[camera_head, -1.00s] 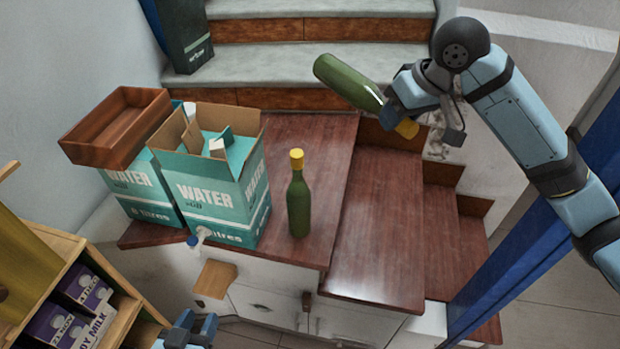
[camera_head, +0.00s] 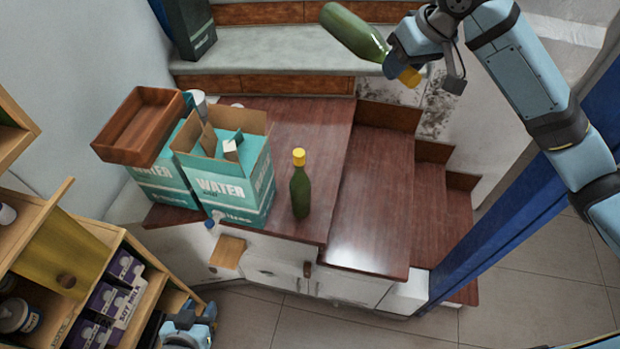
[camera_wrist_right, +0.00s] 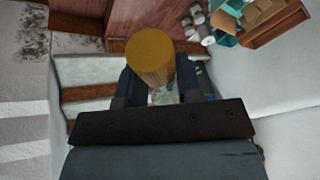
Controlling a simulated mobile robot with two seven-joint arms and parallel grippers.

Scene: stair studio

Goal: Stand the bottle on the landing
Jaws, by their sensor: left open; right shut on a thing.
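My right gripper (camera_head: 394,62) is shut on the neck of a green bottle (camera_head: 352,32), just by its yellow cap. The bottle is tilted, its base towards the upper left, and appears in the air over the grey stairs. In the right wrist view the yellow cap (camera_wrist_right: 151,57) shows between the fingers. A second green bottle (camera_head: 300,193) with a yellow cap stands upright on the dark wooden landing (camera_head: 325,135). My left gripper (camera_head: 190,325) is low at the left, partly cut off by the bottom edge, open and away from both bottles.
Teal water boxes (camera_head: 235,190) stand on the landing's left, one open, with a wooden tray (camera_head: 140,125) on top. Wooden shelves (camera_head: 60,255) with milk cartons fill the lower left. Grey steps (camera_head: 270,50) rise behind; wooden steps (camera_head: 370,215) descend right. The landing's right part is clear.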

